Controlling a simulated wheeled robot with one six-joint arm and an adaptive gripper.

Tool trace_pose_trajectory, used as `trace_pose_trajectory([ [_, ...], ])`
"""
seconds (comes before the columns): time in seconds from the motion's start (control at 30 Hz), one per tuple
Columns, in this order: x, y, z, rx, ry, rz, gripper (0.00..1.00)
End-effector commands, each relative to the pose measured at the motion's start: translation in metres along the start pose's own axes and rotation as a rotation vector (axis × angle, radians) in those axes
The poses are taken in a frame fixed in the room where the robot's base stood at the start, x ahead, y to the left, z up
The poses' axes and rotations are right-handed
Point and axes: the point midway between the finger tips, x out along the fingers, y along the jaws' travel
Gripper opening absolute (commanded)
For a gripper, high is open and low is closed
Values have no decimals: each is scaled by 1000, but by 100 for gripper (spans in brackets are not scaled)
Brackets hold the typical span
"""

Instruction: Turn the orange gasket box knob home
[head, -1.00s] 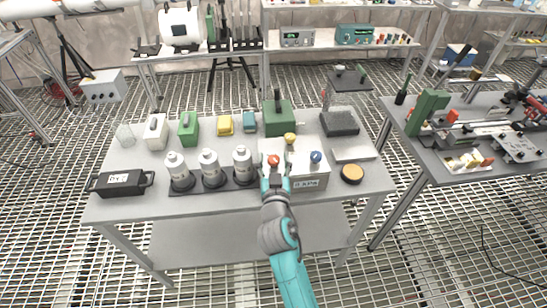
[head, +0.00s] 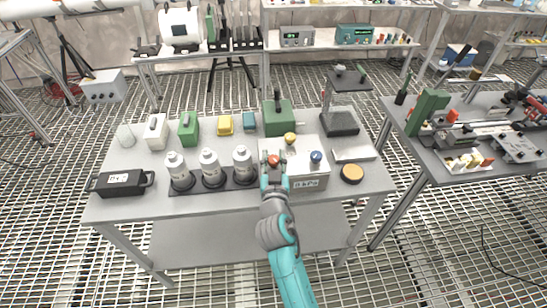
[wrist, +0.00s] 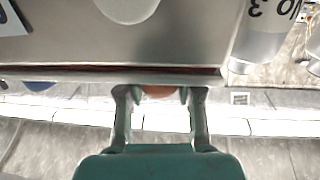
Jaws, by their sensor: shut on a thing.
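The gasket box is a pale box (head: 312,172) near the front right of the table, with a label reading about "0 kPa" on its front. The orange knob (head: 273,160) stands on the left of its top, with a yellow knob (head: 290,138) behind and a blue knob (head: 316,156) to the right. My gripper (head: 274,166) reaches over the box's front edge and is shut on the orange knob. In the wrist view the orange knob (wrist: 159,92) shows between both fingers, partly hidden by the box edge (wrist: 110,73). The knob's turn angle cannot be told.
Several white-grey cylinders (head: 211,170) stand on a dark base close to the left. A black case (head: 122,182) is at the far left.

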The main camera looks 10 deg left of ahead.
Motion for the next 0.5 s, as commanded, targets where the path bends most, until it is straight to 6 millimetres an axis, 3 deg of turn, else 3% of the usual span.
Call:
trace_pose_trajectory([
  [0.5,0,-2,-1,-1,2,224,0],
])
